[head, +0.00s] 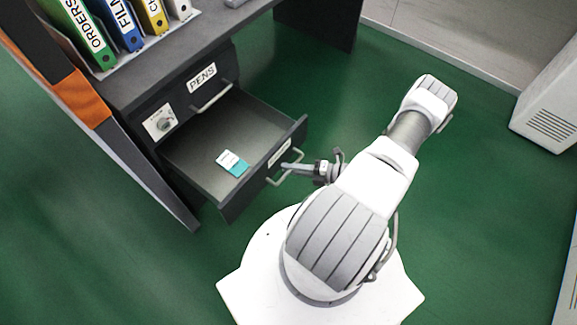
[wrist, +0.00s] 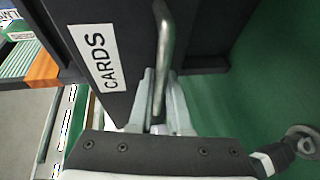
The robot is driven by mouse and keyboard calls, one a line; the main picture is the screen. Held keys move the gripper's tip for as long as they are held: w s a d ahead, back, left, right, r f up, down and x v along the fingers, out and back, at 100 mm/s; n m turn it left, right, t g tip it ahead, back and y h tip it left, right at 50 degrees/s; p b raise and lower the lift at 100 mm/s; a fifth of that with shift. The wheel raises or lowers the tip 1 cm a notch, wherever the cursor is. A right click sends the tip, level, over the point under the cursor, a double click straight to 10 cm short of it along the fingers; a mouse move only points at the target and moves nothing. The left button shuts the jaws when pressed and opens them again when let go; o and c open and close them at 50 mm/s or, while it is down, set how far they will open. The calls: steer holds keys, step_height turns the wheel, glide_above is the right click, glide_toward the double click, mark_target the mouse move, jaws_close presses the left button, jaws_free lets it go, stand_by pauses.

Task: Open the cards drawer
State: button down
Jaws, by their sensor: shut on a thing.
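The cards drawer (head: 217,135) is pulled well out of the dark desk unit in the head view. Its front carries a white label reading CARDS (wrist: 97,57) in the wrist view. A grey bar handle (wrist: 164,50) is fixed to that front; it also shows in the head view (head: 287,170). My gripper (wrist: 160,100) is shut on the handle, with one finger on each side of the bar. A small white and teal box (head: 233,163) lies inside the drawer.
A shut PENS drawer (head: 203,87) with its own handle sits above the open one. A round knob on a white plate (head: 160,123) is beside it. Several labelled binders (head: 123,25) stand on the desk top. Green floor is clear to the right; a white cabinet (head: 548,105) stands at far right.

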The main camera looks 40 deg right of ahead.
steer(key=c, duration=0.9)
jaws_free()
steer(key=shift+o, duration=0.2)
steer(key=p+v, duration=0.2)
steer(key=v, duration=1.5)
steer(key=shift+s+d+r, duration=0.1)
steer(key=shift+s+d, duration=0.05)
